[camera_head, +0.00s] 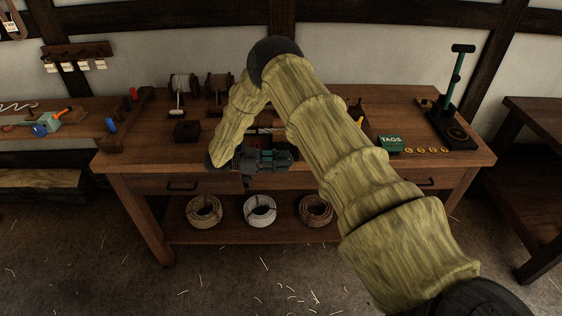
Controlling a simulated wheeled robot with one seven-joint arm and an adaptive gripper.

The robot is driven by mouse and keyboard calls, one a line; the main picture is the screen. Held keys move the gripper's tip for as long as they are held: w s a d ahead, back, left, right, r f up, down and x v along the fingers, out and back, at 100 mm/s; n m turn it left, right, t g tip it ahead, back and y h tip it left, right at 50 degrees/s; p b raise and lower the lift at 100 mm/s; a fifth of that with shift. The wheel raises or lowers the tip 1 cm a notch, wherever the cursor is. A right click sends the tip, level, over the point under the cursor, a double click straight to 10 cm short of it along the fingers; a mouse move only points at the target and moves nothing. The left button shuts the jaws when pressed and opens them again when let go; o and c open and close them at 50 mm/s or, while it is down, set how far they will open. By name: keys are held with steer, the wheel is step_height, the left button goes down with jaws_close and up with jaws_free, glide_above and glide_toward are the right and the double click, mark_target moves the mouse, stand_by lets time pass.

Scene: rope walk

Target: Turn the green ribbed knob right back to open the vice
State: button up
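A small green and dark vice-like piece (280,156) sits at the front edge of the wooden workbench (380,175), near the middle. Its green ribbed part shows on the right, but the knob is too small to make out clearly. My arm arches over the bench and comes down to its left. My gripper (246,164) is dark and small, close against the left side of the green piece. Whether it touches the knob cannot be told. Its fingers blend with the dark parts, so their opening does not show.
Two spools (182,86) and a dark block (187,131) stand left on the bench. A green TAGS box (390,144), several yellow discs and a green lever press (455,100) are at right. Rope coils (260,210) lie on the lower shelf.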

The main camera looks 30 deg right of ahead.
steer(key=shift+a, duration=0.1)
steer(key=v, duration=1.1)
steer(key=shift+w+a, duration=0.3)
steer(key=shift+f, duration=0.1)
